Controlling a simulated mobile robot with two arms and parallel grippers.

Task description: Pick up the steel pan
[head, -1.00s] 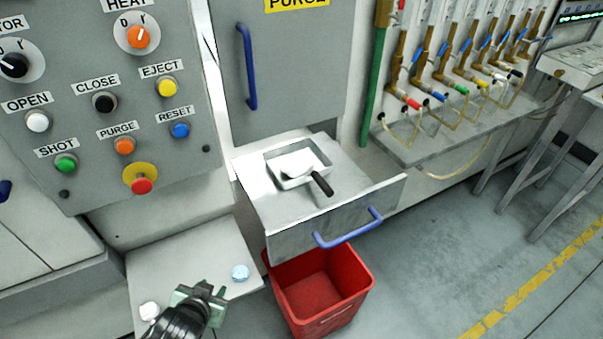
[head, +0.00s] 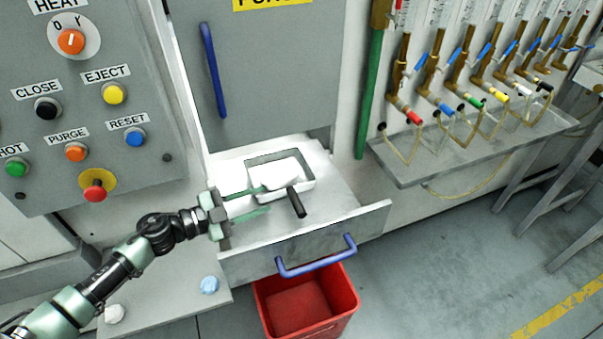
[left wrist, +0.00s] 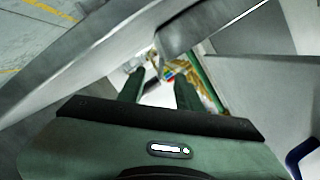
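The steel pan (head: 308,184) is a shallow, pale rectangular pan in the open drawer. My right gripper is not in view.
The drawer (head: 340,225) has a raised front with a blue handle (head: 316,256). A red bin (head: 310,305) stands below it. A button panel (head: 80,110) is at left, and a shelf with hoses (head: 470,150) at right. A blue lump (head: 209,285) lies on the lower ledge.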

